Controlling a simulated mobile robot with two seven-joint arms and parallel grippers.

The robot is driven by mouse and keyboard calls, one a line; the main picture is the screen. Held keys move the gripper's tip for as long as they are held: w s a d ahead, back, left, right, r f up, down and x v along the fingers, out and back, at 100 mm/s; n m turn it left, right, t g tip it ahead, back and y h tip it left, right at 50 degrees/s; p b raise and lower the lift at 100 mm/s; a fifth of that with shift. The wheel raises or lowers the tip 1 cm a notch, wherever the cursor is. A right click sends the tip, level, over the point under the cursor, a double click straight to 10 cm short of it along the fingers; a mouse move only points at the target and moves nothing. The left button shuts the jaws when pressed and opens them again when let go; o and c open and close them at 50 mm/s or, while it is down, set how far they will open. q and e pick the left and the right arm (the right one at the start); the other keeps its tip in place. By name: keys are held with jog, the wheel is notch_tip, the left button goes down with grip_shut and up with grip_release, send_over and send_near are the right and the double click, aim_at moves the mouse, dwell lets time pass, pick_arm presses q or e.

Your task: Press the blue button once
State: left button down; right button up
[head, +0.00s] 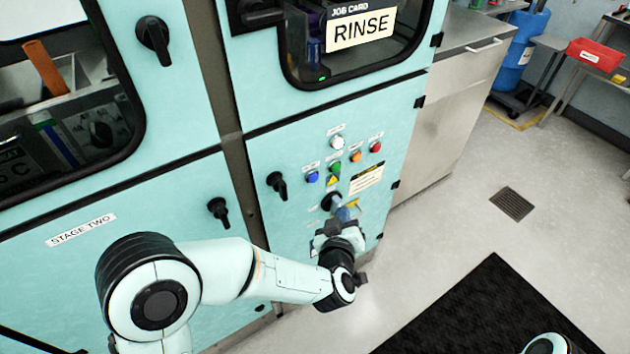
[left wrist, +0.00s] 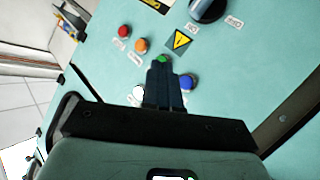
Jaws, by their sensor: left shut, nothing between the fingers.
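The blue button (head: 312,177) is the leftmost of the coloured buttons on the teal control panel. In the left wrist view the blue button (left wrist: 187,82) is just right of my left gripper's fingers, uncovered. My left gripper (head: 343,213) is in front of the panel, below and right of the blue button in the head view. In the left wrist view the left gripper (left wrist: 160,66) is shut and empty, its tips overlapping the lower edge of the green button (left wrist: 162,58). I cannot tell whether they touch the panel. My right gripper is out of view.
Close to the blue button are the green (head: 334,167), orange (head: 355,157), red (head: 375,147) and white (head: 337,141) buttons. A black rotary handle (head: 277,184) sits left of it. A dark mat (head: 490,315) lies on the floor at right.

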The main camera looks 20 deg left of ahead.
pick_arm(q)
jog(key=w+a+b, duration=0.1)
jog(key=w+a, duration=0.4)
jog(key=a, duration=0.2)
jog(key=shift+w, duration=0.2)
jog(key=shift+w+a+f, duration=0.1)
dwell(2.2)
jog(key=shift+w+a, duration=0.15)
jog(key=shift+a, duration=0.1)
jog(key=shift+w+a, duration=0.3)
jog(key=shift+a, duration=0.05)
dwell(1.0)
jog(key=shift+s+d, duration=0.55)
jog(key=shift+d, duration=0.1)
jog(key=shift+s+d+p, duration=0.25)
jog(key=shift+s+d, duration=0.55)
jog(key=shift+d, duration=0.2)
jog(key=shift+s+d+p, duration=0.2)
jog(key=shift+s+d, duration=0.55)
jog(key=shift+d, duration=0.25)
